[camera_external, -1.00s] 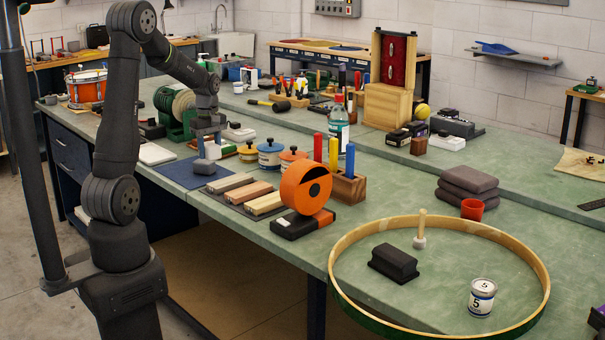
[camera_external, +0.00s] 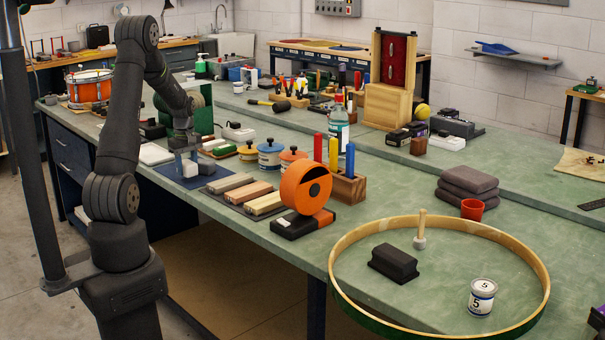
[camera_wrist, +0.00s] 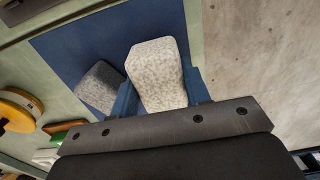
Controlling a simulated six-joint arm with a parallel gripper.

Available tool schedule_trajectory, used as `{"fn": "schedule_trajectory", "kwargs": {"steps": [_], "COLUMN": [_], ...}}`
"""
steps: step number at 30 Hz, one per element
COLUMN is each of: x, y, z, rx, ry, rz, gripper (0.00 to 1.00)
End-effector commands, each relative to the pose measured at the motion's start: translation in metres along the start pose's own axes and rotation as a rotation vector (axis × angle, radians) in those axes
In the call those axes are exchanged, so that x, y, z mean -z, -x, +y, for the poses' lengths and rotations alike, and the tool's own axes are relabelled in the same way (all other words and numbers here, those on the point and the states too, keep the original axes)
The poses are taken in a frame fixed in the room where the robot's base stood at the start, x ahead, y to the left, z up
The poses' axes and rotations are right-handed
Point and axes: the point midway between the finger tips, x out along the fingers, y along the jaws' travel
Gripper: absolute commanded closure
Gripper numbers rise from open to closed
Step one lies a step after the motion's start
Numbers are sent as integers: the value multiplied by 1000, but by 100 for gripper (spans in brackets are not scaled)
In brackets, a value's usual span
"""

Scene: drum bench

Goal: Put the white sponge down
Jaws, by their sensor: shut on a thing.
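My gripper (camera_external: 188,166) is low over the blue mat (camera_external: 200,185) on the near left of the bench. It is shut on the white sponge (camera_external: 190,169), a pale speckled block. In the wrist view the white sponge (camera_wrist: 157,75) sits between the two blue fingers. The dark grey sponge (camera_external: 206,167) lies on the mat just right of my gripper; in the wrist view it is the grey block (camera_wrist: 99,86) left of the fingers. I cannot tell whether the white sponge touches the mat.
Wooden blocks (camera_external: 231,182) on a dark tray lie right of the mat. A green machine (camera_external: 196,112) stands behind my gripper. The bench's front edge is close to the mat.

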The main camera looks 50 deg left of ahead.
Motion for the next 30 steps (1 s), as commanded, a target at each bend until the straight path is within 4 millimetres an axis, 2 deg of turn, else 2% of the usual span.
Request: {"fn": "schedule_trajectory", "kwargs": {"steps": [1,4,15,16,18,26,30], "x": [-1,0,0,0,0,0,0], "y": [-9,-19,-23,-23,-23,-22,-15], "z": [0,0,0,0,0,0,1], "rx": [3,1,1,0,0,0,-2], "ry": [0,0,0,0,0,0,0], "rz": [-3,-1,-1,0,0,0,2], "gripper": [78,78,78,51,38,35,35]}}
